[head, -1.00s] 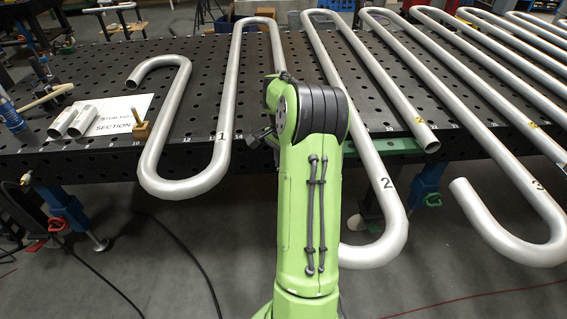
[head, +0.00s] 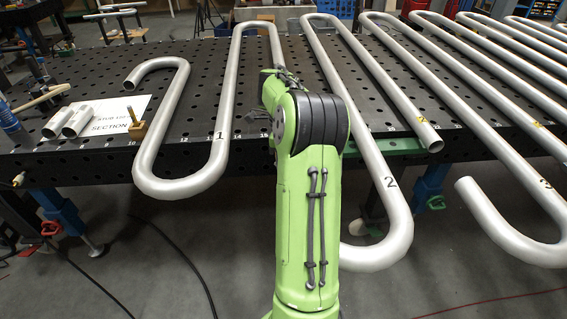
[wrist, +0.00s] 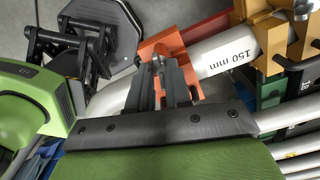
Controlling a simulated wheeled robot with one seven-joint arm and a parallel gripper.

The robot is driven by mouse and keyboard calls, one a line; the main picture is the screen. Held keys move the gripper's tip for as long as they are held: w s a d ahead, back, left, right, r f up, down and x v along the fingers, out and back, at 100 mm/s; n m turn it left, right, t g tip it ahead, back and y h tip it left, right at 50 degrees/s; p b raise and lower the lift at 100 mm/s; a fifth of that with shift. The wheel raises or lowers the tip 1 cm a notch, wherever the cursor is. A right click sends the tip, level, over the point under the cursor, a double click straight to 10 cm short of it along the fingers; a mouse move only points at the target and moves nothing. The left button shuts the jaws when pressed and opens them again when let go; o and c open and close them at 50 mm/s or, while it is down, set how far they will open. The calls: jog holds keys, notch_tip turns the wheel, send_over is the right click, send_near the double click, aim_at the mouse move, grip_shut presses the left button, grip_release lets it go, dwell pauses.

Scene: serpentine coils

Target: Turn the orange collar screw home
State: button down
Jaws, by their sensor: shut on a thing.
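In the wrist view an orange collar (wrist: 178,45) sits around a pale grey pipe (wrist: 222,55) marked "150 mm". Its screw (wrist: 158,60) stands at the collar's near side, with the head between the tips of my gripper (wrist: 160,72). The dark fingers are shut on the screw head. How deep the screw sits in the collar is hidden by the fingers. In the head view my green arm hides the gripper, the collar and the screw.
Brass-coloured clamp blocks (wrist: 270,40) stand close to the right of the collar. A black hinged fixture (wrist: 75,45) is at the upper left. In the head view, bent steel coils (head: 185,185) lie across a black perforated table (head: 80,75) and overhang its front edge.

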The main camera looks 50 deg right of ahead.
jog(key=m+b, duration=0.1)
jog(key=m, duration=0.1)
jog(key=shift+w+m+b, duration=0.15)
jog(key=shift+m+b, duration=0.2)
jog(key=shift+m, duration=0.05)
jog(key=shift+r+m, duration=0.15)
jog(key=shift+m, duration=0.15)
dwell(0.7)
jog(key=c, duration=1)
grip_release()
jog(key=shift+c, duration=0.2)
notch_tip(320, 180, up, 16)
jog(key=p, duration=0.7)
jog(key=shift+f+p, duration=0.2)
jog(key=shift+p, duration=0.2)
jog(key=shift+c, duration=0.3)
